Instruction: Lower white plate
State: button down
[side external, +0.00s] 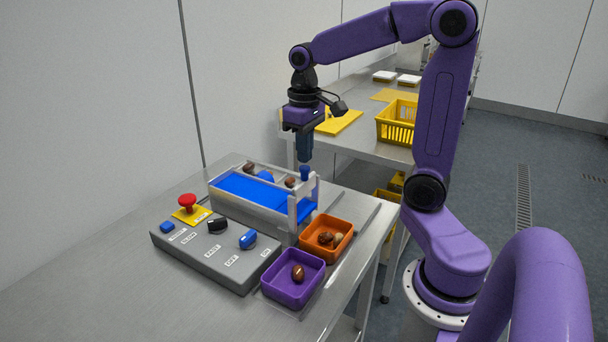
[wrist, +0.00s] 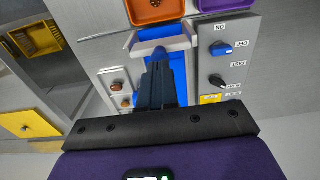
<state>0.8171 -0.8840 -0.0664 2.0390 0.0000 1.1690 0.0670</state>
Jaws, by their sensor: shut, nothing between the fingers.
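A pale white plate (side external: 303,188) stands in a frame across the near end of the blue conveyor belt (side external: 245,188), with a blue knob (side external: 305,173) on its top. The plate's upper edge also shows in the wrist view (wrist: 130,46). My gripper (side external: 305,160) points straight down with its dark fingers closed and empty, directly over the blue knob. Whether the fingertips touch the knob I cannot tell. In the wrist view the fingers (wrist: 160,62) hide part of the belt and knob.
A grey control box (side external: 215,250) with knobs and a red button (side external: 187,201) stands left of the conveyor. An orange tray (side external: 327,238) and a purple tray (side external: 293,278) hold dates in front. A yellow crate (side external: 397,122) sits on the rear table.

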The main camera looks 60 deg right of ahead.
aim_at(305, 167)
jog(key=shift+f, duration=0.1)
jog(key=shift+f, duration=2.75)
jog(key=shift+r, duration=3.55)
jog(key=s+a+f+n, duration=0.3)
jog(key=s+a+n, duration=0.3)
jog(key=s, duration=0.3)
jog(key=s+a+f+n, duration=0.4)
jog(key=s+a+n, duration=0.2)
jog(key=s, duration=0.4)
jog(key=shift+a+f+n, duration=0.3)
jog(key=shift+a, duration=0.35)
jog(key=shift+s, duration=0.1)
